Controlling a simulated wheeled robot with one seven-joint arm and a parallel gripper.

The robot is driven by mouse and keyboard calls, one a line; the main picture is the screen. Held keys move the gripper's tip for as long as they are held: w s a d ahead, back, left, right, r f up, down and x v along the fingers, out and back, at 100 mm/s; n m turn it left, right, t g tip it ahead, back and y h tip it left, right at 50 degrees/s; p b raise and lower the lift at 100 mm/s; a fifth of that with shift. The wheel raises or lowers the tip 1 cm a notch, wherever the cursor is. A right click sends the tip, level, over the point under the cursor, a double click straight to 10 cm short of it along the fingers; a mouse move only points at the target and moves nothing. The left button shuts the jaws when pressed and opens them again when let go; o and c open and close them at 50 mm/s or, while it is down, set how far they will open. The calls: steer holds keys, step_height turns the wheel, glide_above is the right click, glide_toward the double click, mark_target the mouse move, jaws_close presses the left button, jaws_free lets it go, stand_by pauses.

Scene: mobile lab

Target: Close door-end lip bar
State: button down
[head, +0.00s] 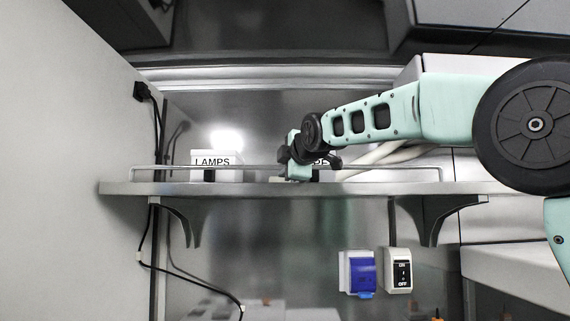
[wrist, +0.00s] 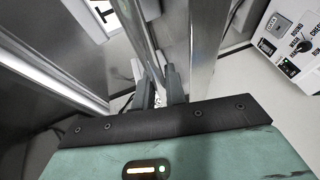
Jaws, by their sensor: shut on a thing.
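The lip bar (head: 160,168) is a thin metal rail along the front edge of the shelf (head: 230,188), with an upright end post at each side. It runs level, just above the shelf edge. My gripper (head: 292,172) is at the middle of the bar and shut on it. In the wrist view, my gripper's dark fingers (wrist: 163,88) close around the thin metal bar (wrist: 143,45), beside the wide shelf edge (wrist: 203,40). The exact contact is partly hidden by the fingers and the gripper body.
A LAMPS box (head: 215,162) stands on the shelf behind the bar. A second labelled box (head: 323,161) is mostly hidden by my gripper. Pale hoses (head: 380,155) lie to the right. A blue socket (head: 361,272) and an ON/OFF switch (head: 398,270) are below.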

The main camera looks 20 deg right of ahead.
steer(key=c, duration=1.5)
jaws_free()
steer(key=shift+d, duration=0.1)
steer(key=shift+o, duration=0.2)
steer(key=shift+s+b, duration=0.25)
steer(key=shift+b, duration=0.05)
steer(key=b+v, duration=0.8)
steer(key=v, duration=0.9)
steer(key=shift+w, duration=0.1)
